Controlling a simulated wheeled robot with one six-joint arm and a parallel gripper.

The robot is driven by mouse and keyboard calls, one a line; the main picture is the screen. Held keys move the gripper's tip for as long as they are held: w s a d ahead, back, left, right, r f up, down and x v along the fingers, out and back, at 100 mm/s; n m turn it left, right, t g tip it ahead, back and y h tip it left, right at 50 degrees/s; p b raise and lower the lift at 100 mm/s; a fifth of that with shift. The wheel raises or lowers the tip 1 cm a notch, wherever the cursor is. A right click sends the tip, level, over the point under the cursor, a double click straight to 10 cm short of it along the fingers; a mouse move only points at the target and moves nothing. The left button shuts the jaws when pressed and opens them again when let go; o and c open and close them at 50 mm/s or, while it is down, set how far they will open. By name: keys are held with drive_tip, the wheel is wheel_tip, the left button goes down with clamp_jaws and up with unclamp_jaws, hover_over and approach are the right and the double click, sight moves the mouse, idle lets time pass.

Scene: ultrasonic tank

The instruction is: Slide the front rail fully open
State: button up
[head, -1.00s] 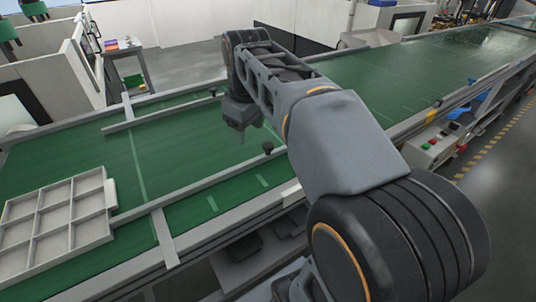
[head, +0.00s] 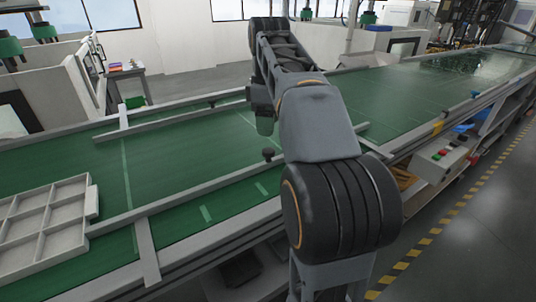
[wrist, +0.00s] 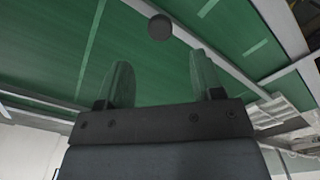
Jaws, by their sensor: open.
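The front rail is a long grey bar (head: 190,190) lying slantwise over the green belt, with a dark round knob (head: 269,154) standing on it. My arm hides part of the rail; its end appears to show to the right of the arm. My gripper (head: 265,124) is over the belt, just beyond the knob in the head view. In the wrist view, my gripper (wrist: 162,72) is open with nothing between its two greenish, see-through fingers. The knob (wrist: 160,27) lies ahead of the fingertips, apart from them, beside the front rail's diagonal bar (wrist: 215,60).
A second rail (head: 170,117) with its own knob (head: 211,103) runs along the belt's far side. A pale compartment tray (head: 62,228) sits on the belt at left. A control box (head: 448,154) with buttons is at right. The belt (head: 175,155) between the rails is mostly clear.

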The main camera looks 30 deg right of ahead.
sight(268, 150)
wheel_tip(268, 150, down, 8)
drive_tip(key=shift+r+b, duration=0.15)
drive_tip(key=shift+b, duration=1)
